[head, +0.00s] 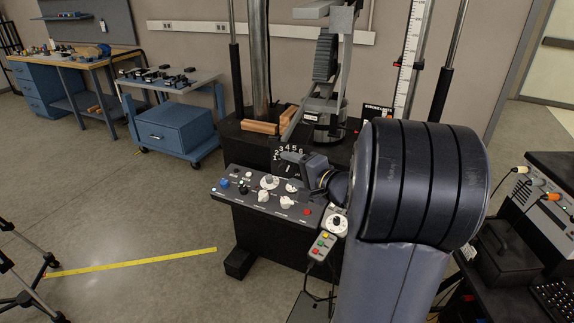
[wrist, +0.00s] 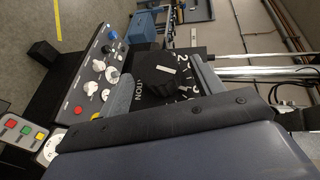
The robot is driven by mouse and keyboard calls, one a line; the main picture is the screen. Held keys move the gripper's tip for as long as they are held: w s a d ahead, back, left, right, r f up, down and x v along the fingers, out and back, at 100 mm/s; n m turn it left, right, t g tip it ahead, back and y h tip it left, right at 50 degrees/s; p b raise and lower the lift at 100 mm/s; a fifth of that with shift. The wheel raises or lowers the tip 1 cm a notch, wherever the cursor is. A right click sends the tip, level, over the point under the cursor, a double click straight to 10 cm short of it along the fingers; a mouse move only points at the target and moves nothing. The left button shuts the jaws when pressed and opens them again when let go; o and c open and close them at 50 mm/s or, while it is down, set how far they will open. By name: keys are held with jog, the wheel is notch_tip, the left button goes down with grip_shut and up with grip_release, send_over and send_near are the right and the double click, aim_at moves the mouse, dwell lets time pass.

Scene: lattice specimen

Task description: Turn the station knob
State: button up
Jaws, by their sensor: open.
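The station knob (wrist: 165,71) is black with a short white pointer bar, in the middle of the wrist view. It sits on a black numbered plate (wrist: 205,60) with white figures and lettering partly readable as "STATION". The same plate (head: 289,149) shows in the head view at the back of the control panel, with figures along its top. My gripper (head: 291,158) is open in front of the plate and hides the knob there. In the wrist view grey finger shapes (wrist: 160,88) lie on either side of the knob. I cannot tell whether they touch it.
The sloped control panel (head: 240,192) carries several white, blue and black knobs and a red button. A pendant (head: 321,245) with coloured buttons hangs at its right. A test frame column (head: 259,60) rises behind. A dark bench (head: 550,165) stands right; open floor lies left.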

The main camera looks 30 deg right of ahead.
jog(key=shift+x, duration=1.15)
jog(key=shift+c, duration=0.4)
jog(key=c, duration=0.9)
